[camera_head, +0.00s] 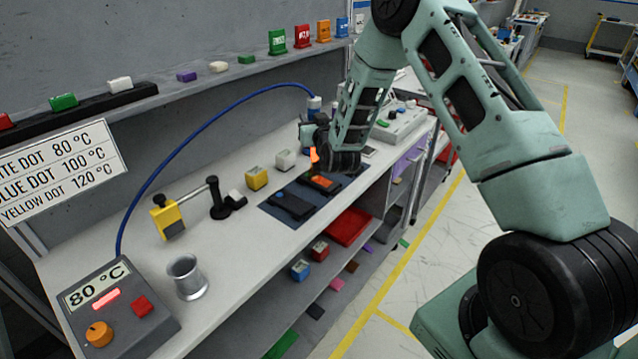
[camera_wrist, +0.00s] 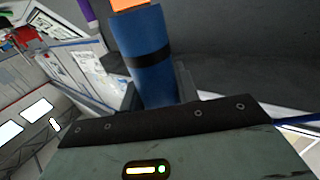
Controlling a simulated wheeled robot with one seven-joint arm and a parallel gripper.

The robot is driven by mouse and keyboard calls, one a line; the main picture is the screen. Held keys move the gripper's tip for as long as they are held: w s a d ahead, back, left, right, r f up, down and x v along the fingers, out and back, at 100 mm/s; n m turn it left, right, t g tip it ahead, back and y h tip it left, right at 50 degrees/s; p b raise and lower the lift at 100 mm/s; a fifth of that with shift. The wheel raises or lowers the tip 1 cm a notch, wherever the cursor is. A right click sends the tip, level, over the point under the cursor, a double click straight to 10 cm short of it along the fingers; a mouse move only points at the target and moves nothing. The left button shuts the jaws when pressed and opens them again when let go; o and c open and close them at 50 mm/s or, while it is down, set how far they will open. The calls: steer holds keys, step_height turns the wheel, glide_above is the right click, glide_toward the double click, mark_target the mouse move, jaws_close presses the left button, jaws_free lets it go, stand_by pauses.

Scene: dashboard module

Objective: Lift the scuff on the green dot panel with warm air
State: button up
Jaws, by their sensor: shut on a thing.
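My gripper (camera_head: 318,138) is shut on a blue hot-air tool (camera_wrist: 140,45) with a black band and an orange end, close up in the wrist view. In the head view the tool's blue and white top (camera_head: 314,104) rises above my gripper, and a glowing orange part (camera_head: 314,156) shows below. Beneath it, a dark panel (camera_head: 330,188) with an orange patch lies on a dark blue mat (camera_head: 268,211). A second dark panel (camera_head: 291,206) lies nearer. The dots are too small to read surely, and I cannot make out the scuff.
The control box (camera_head: 122,312) reads 80 °C, with an orange knob and red button. A blue hose (camera_head: 200,128) arches over the bench. A sign (camera_head: 60,160) lists temperatures by dot colour. A metal cup (camera_head: 186,277), yellow block (camera_head: 257,178) and black stand (camera_head: 217,206) share the bench.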

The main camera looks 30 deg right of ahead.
step_height(320, 180, up, 9)
steer(key=p, duration=0.3)
stand_by(0.5)
steer(key=shift+s, duration=0.1)
